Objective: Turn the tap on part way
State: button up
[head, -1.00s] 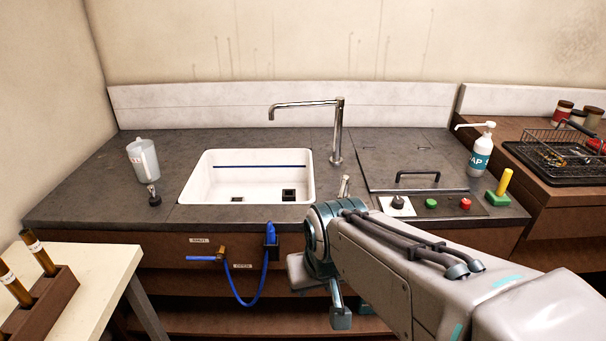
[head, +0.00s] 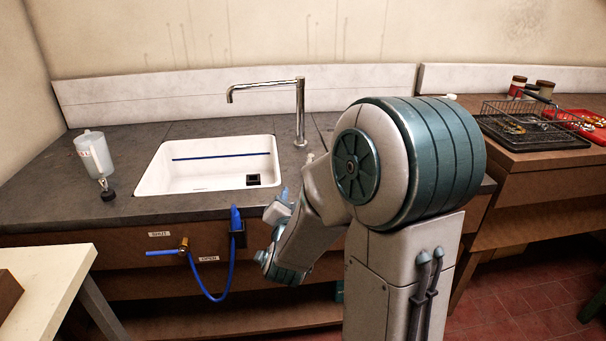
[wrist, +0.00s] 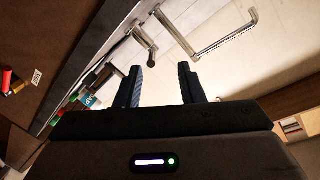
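The chrome tap (head: 299,112) stands behind the white sink (head: 150,183), its spout reaching left over the basin. Its small lever (head: 309,158) is partly hidden by my arm in the head view. The wrist view shows the spout (wrist: 226,37) and a short metal lever (wrist: 147,42) beyond the fingertips. My gripper (wrist: 162,76) is open and empty, fingers apart, touching nothing that I can see. In the head view it is by the counter's front edge, right of the blue hose. A brass valve with a blue lever (head: 163,252) sits on the cabinet front, the lever pointing left near the SHUT label.
A blue hose (head: 232,270) loops from the valve to a holder at the counter edge. My arm hides the counter's right part. A wire basket (head: 520,125) stands on the right bench.

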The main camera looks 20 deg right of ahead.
jog(key=shift+m+h, duration=0.8)
jog(key=shift+h, duration=0.1)
jog(key=x, duration=0.4)
jog(key=d+p+x, duration=0.1)
jog(key=x, duration=0.4)
jog(key=s+x, duration=0.1)
jog(key=x, duration=0.4)
jog(key=shift+d+r, duration=0.25)
jog(key=shift+d, duration=0.25)
grip_shut()
